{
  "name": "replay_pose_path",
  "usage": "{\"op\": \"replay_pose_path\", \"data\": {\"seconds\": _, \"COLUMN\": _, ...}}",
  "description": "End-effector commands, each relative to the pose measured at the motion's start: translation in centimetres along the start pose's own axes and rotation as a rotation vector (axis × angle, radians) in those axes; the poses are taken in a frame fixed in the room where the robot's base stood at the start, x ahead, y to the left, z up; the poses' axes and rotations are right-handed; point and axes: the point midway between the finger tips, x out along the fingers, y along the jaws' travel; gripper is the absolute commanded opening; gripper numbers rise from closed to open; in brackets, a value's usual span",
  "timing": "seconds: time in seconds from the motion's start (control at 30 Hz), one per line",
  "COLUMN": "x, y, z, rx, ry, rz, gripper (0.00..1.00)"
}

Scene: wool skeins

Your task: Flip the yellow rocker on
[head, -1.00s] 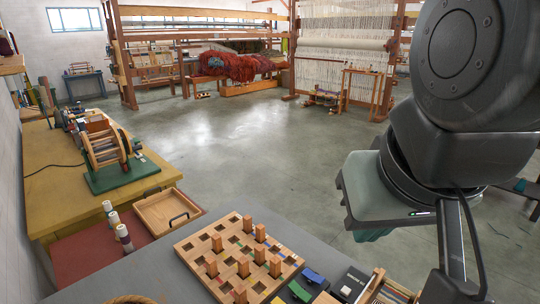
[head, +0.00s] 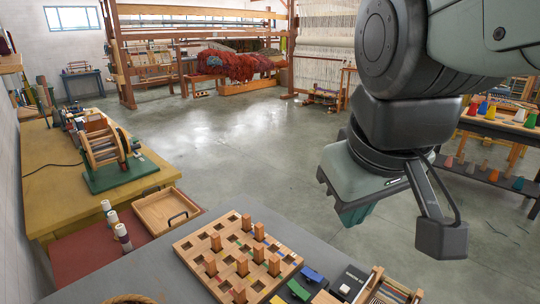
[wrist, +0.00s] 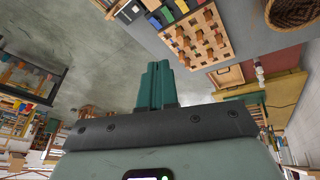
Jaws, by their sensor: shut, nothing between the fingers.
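The yellow rocker (wrist: 182,7) shows small at the top edge of the wrist view, in a row with a green rocker (wrist: 167,17) and a blue one (wrist: 152,5). In the head view the row sits at the bottom edge, with the blue rocker (head: 313,275) and green rocker (head: 299,290) clear and the yellow one cut by the frame. I cannot tell which way the yellow rocker is tipped. My gripper (head: 355,215) is up in the air, beyond and right of the row, touching nothing. Its teal fingers (wrist: 158,82) are together and empty.
A wooden peg board (head: 240,255) with several upright pegs stands on the grey table (head: 150,262), left of the rockers. A black box with a white button (head: 346,289) and a wooden frame (head: 390,290) stand right of them. The air around my gripper is clear.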

Motion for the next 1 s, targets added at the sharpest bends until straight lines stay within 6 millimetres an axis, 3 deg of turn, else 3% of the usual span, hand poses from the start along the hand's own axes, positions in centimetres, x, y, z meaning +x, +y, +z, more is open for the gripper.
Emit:
{"op": "replay_pose_path", "data": {"seconds": 0.27, "x": 5.7, "y": -0.2, "z": -4.8, "rx": -0.536, "ry": -0.186, "rz": -0.053, "gripper": 0.00}}
{"op": "replay_pose_path", "data": {"seconds": 0.5, "x": 12.2, "y": -1.4, "z": -7.8, "rx": -1.002, "ry": -0.309, "rz": -0.172, "gripper": 0.00}}
{"op": "replay_pose_path", "data": {"seconds": 0.73, "x": 19.6, "y": -3.5, "z": -9.2, "rx": -1.437, "ry": -0.387, "rz": -0.346, "gripper": 0.00}}
{"op": "replay_pose_path", "data": {"seconds": 1.0, "x": 27.5, "y": -6.4, "z": -8.7, "rx": -1.845, "ry": -0.408, "rz": -0.567, "gripper": 0.00}}
